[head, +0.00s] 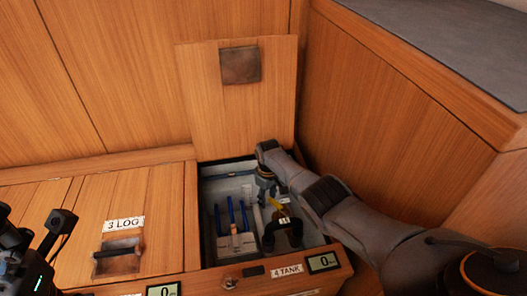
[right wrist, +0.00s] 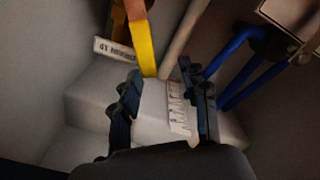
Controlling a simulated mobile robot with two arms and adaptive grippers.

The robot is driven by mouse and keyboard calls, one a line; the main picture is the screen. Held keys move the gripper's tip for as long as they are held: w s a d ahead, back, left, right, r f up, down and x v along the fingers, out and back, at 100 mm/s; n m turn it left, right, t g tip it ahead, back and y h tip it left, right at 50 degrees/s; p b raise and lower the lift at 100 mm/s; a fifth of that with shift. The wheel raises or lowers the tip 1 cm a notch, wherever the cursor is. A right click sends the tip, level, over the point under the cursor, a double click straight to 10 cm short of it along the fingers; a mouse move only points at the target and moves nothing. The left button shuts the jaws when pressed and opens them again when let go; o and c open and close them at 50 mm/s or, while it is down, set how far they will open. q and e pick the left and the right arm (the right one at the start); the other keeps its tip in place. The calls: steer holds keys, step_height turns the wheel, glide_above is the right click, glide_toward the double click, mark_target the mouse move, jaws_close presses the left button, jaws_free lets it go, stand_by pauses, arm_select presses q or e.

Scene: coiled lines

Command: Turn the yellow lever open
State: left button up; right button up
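The yellow lever (head: 274,203) is inside the open compartment marked 4 TANK, next to a dark handle (head: 283,232). In the right wrist view the lever (right wrist: 143,45) hangs from an orange part and ends just beyond my fingertips. My right gripper (head: 266,193) reaches down into the compartment. In the right wrist view its fingers (right wrist: 160,74) are apart with nothing gripped; a pale block with a marked label shows between them. I cannot tell whether a finger touches the lever. My left gripper (head: 36,232) is at the lower left, fingers apart and empty, partly cut off.
Blue pipes (head: 231,212) stand beside the lever; they also show in the right wrist view (right wrist: 232,55). The raised wooden lid (head: 205,100) stands behind the opening. A closed 3 LOG lid (head: 80,215) is to the left. A wooden wall (head: 380,110) bounds the right side.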

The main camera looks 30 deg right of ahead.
steer(key=s+a+r+n+p, duration=0.2)
steer(key=s+a+n+p, duration=0.35)
steer(key=n, duration=0.45)
step_height(320, 180, up, 26)
steer(key=p, duration=2.6)
steer(key=shift+s+d, duration=0.25)
steer(key=shift+f, duration=0.1)
